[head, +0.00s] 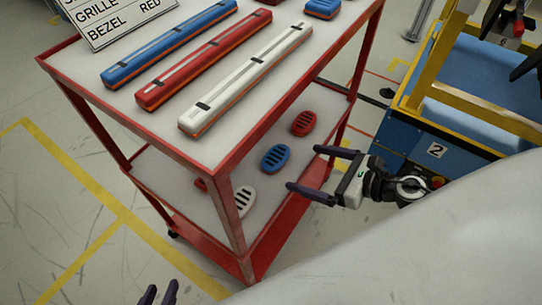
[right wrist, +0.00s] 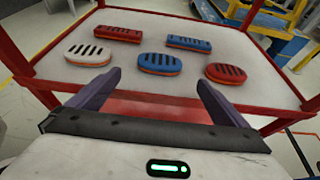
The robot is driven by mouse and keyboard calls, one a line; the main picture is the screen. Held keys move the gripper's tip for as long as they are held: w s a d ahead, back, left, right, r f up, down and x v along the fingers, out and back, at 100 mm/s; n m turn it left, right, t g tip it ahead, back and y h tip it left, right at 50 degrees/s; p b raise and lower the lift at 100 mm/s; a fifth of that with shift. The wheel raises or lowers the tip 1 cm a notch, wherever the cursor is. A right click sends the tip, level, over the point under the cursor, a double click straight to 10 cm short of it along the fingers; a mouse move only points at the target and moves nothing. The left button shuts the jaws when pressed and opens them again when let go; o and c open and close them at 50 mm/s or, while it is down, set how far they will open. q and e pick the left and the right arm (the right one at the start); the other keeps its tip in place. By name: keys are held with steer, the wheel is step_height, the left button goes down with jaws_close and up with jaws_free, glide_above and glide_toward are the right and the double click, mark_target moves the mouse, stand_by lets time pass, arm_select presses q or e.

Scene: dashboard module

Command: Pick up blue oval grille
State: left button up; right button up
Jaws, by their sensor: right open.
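The blue oval grille (head: 275,158) has dark slots and an orange underside. It lies flat on the cart's lower shelf, between a red oval grille (head: 303,123) and a white oval grille (head: 243,200). In the right wrist view the blue oval grille (right wrist: 160,64) lies ahead, between and beyond my fingertips. My right gripper (head: 322,172) is open and empty at the cart's right side, pointing at the shelf; its fingers also show in the right wrist view (right wrist: 158,80). My left gripper (head: 159,293) shows only fingertips at the bottom edge, away from the cart.
Red (right wrist: 117,34) and blue (right wrist: 188,43) rectangular grilles lie farther back on the lower shelf. The cart's red post (head: 228,205) and upper shelf (head: 215,152) bound the space. Blue, red and white bars lie on top. A blue-and-yellow station (head: 437,150) stands right.

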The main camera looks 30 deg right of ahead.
mark_target(280, 158)
steer(key=shift+r+p+x, duration=0.15)
steer(key=shift+r+x, duration=0.05)
steer(key=shift+x, duration=2.15)
steer(key=shift+r+p+x, duration=0.15)
steer(key=shift+x, duration=2.2)
steer(key=shift+w+a, duration=0.1)
steer(key=c, duration=1.1)
